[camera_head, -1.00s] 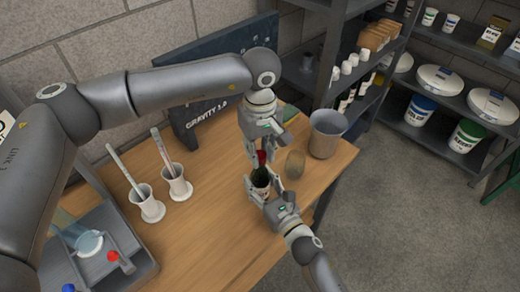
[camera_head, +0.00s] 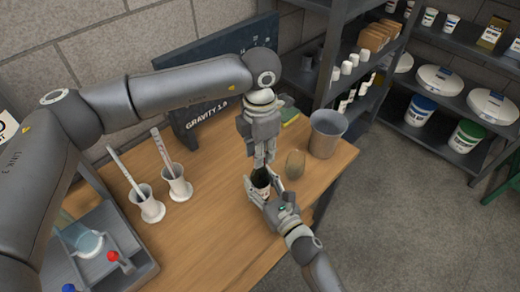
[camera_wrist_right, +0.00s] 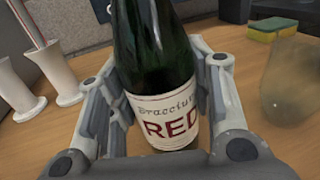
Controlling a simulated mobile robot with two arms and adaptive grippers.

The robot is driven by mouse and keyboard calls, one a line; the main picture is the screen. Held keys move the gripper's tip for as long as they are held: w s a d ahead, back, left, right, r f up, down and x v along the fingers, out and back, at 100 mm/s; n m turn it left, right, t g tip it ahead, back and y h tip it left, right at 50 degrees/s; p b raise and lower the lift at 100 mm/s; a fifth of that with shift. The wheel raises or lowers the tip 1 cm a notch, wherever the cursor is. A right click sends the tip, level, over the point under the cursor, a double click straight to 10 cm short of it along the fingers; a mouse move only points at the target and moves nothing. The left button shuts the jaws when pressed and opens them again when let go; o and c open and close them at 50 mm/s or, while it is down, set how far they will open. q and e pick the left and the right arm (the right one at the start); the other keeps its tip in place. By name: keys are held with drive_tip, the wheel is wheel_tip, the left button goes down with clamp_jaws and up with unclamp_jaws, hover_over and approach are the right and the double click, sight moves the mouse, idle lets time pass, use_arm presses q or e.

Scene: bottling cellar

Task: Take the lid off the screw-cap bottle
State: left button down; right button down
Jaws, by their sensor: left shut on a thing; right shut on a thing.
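The screw-cap bottle (camera_head: 261,178) is dark green and stands upright on the wooden table. In the right wrist view the bottle (camera_wrist_right: 158,50) shows a cream label reading "RED"; its top is out of that frame. My right gripper (camera_head: 258,192) is shut around the bottle's body from the front, with a finger (camera_wrist_right: 215,80) on each side. My left gripper (camera_head: 262,162) points down directly above the bottle and is shut at its top. The lid is hidden between the left fingers, so I cannot tell whether it still touches the neck.
A clear glass (camera_head: 295,164) stands close right of the bottle, with a grey bucket (camera_head: 327,134) beyond. A sponge (camera_head: 290,116) lies behind. Two white cups (camera_head: 150,207) with sticks stand left, near a grey tray (camera_head: 120,272). The table's front middle is clear.

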use_arm(q)
drive_tip(key=n, duration=1.5)
drive_tip(key=shift+n, duration=0.4)
use_arm(e)
drive_tip(key=shift+f, duration=0.1)
use_arm(q)
drive_tip(key=n, duration=0.5)
drive_tip(key=shift+r, duration=0.25)
drive_tip(key=shift+r, duration=0.9)
drive_tip(key=shift+r, duration=0.1)
